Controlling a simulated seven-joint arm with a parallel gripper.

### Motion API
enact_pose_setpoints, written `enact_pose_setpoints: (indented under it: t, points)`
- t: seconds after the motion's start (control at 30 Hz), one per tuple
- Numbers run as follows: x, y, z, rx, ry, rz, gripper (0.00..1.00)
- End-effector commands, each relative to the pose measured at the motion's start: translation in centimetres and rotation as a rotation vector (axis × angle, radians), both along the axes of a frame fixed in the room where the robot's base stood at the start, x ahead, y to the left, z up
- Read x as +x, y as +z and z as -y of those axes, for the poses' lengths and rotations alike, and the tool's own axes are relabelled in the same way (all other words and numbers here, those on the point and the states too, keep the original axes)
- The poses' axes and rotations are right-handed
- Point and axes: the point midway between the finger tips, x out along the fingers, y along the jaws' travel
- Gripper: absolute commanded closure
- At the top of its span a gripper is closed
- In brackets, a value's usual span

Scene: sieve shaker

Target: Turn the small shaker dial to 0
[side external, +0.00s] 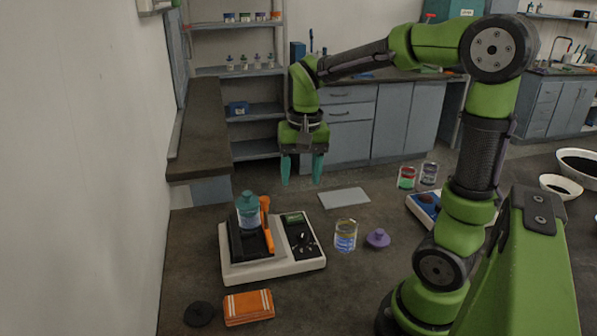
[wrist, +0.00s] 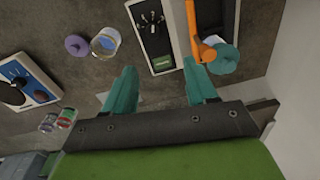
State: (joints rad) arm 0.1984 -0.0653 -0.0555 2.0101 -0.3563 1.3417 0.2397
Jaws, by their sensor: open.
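The shaker (side external: 285,268) has a white base, with a teal-lidded jar (side external: 248,207) standing on its black platform beside an orange clamp (side external: 267,225). Its black control panel (side external: 295,226) carries a small green display and small black dials (side external: 303,240). In the wrist view the dials (wrist: 150,20) show at the top of the picture, too small to read any setting. My gripper (side external: 302,181) has teal fingers, is open and empty, and points down. It hangs well above the bench, behind the shaker. In the wrist view its fingertips (wrist: 160,68) are apart, below the panel's display end.
A glass beaker (side external: 345,237) and a purple lidded item (side external: 378,238) stand right of the shaker. A blue-and-white device (wrist: 22,85) with a large black knob sits farther right. An orange box (side external: 248,307) and black disc (side external: 198,314) lie in front. A grey plate (side external: 344,198) lies behind.

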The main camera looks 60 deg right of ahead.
Motion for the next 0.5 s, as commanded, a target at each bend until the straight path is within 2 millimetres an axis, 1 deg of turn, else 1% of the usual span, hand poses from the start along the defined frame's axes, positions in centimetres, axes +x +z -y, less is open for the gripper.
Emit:
enact_pose_setpoints:
  t: [0.03, 0.1, 0.13, 0.23, 0.37, 0.5]
  points:
    - [0.4, 0.2, 0.7, -0.006, -0.051, -0.035, 0.43]
    - [0.2, 0.9, 0.8, -0.01, -0.096, -0.051, 0.43]
    - [0.1, 0.9, 0.8, -0.01, -0.108, -0.056, 0.43]
    - [-0.2, 0.3, 0.6, -0.004, -0.129, -0.07, 0.43]
    - [-0.3, -1.5, 0.6, -0.003, -0.128, -0.071, 0.43]
    - [-0.3, -4.5, 0.6, -0.003, -0.126, -0.072, 0.43]
